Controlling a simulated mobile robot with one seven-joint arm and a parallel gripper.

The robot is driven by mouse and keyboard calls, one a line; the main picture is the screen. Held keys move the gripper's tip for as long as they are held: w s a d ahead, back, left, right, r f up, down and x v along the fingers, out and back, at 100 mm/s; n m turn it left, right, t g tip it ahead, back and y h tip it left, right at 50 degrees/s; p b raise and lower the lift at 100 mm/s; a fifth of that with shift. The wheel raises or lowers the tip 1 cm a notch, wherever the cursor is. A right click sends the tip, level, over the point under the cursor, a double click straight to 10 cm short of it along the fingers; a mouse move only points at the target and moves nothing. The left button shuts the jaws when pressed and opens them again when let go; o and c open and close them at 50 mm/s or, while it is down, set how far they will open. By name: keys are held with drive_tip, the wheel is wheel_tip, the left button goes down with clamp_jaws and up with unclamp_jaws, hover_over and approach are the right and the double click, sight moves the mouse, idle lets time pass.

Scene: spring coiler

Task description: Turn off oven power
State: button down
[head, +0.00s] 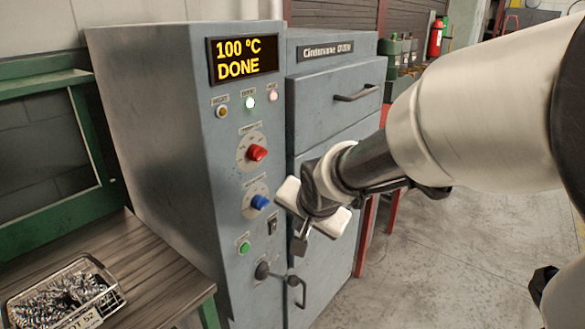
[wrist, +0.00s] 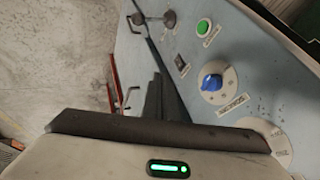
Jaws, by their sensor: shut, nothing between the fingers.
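The oven's grey control cabinet (head: 160,110) has a lit display (head: 243,59) reading "100 °C DONE". Below it are a red knob (head: 257,153), a blue knob (head: 259,202), a small black switch (head: 272,226) and a green button (head: 244,247). The wrist view also shows the blue knob (wrist: 211,82), the black switch (wrist: 181,63) and the green button (wrist: 204,28). Their labels are too small to read. My gripper (head: 299,247) is shut and empty, in front of the cabinet and right of the switch. Its dark fingers (wrist: 154,92) appear apart from the controls in the wrist view.
A black lever (head: 263,270) sits low on the cabinet. The oven (head: 335,100) with its handle stands to the right. A wooden bench (head: 150,262) at left holds a wire basket of springs (head: 60,295). Open floor (head: 470,240) lies to the right.

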drive_tip(key=shift+w+a+f+m, duration=0.15)
drive_tip(key=shift+w+f, duration=0.3)
drive_tip(key=shift+w, duration=0.1)
drive_tip(key=shift+w+a+f+m, duration=0.15)
drive_tip(key=shift+w+f, duration=0.25)
drive_tip(key=shift+w, duration=0.1)
drive_tip(key=b, duration=0.5)
approach(274, 227)
drive_tip(key=shift+d+x, duration=0.2)
drive_tip(key=shift+x, duration=0.8)
drive_tip(key=shift+d+x, duration=0.15)
drive_tip(key=shift+x, duration=0.8)
drive_tip(key=shift+d+x, duration=0.2)
drive_tip(key=shift+x, duration=0.8)
